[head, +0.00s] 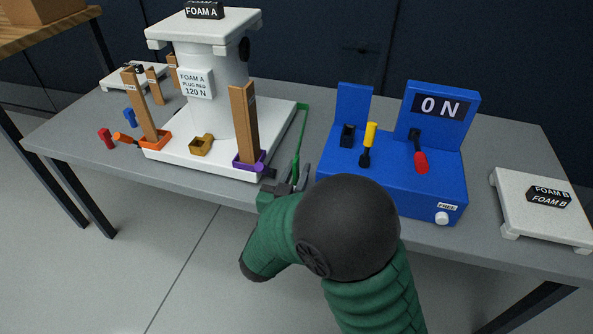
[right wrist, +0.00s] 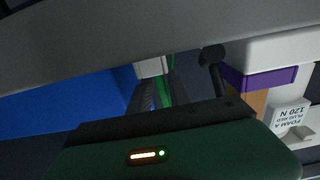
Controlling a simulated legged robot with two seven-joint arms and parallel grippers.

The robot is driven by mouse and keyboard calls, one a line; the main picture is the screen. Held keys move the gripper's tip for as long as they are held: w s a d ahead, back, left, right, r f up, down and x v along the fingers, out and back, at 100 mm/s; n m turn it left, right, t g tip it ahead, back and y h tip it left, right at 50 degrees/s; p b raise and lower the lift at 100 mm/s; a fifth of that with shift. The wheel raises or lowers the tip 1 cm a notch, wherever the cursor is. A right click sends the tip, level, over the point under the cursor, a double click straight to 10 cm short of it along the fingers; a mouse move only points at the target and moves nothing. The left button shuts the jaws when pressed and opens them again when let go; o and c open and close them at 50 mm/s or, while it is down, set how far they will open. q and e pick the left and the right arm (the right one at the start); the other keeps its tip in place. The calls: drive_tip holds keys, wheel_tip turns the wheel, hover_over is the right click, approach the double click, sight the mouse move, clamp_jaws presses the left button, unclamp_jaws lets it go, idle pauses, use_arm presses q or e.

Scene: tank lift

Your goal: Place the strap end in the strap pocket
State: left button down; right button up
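A green strap (head: 302,125) runs down the right side of the white FOAM A stand (head: 268,118) to the table's front. My right gripper (head: 290,181) is at the strap's lower end, between the stand and the blue console. In the right wrist view its dark fingers (right wrist: 158,94) look apart, with the green strap (right wrist: 166,88) between them; a firm hold is not visible. A small ochre open-topped box (head: 201,145) sits on the stand's base; I cannot tell if it is the strap pocket. My left gripper is out of view.
The blue console (head: 395,187) reads 0 N and stands close right of my gripper. A purple holder (head: 247,162) and an orange holder (head: 155,141) carry upright brown slats. A FOAM B plate (head: 540,220) lies far right. Red and blue pieces lie left.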

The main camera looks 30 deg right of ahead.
drive_tip(key=shift+o, duration=0.3)
drive_tip(key=shift+d, duration=0.25)
drive_tip(key=shift+a+r+p, duration=0.3)
drive_tip(key=shift+a+r, duration=0.05)
drive_tip(key=p+v, duration=0.4)
drive_tip(key=v, duration=0.7)
drive_tip(key=shift+s+a+p, duration=0.2)
drive_tip(key=shift+s+p, duration=0.15)
drive_tip(key=shift+s, duration=0.05)
drive_tip(key=shift+f, duration=0.1)
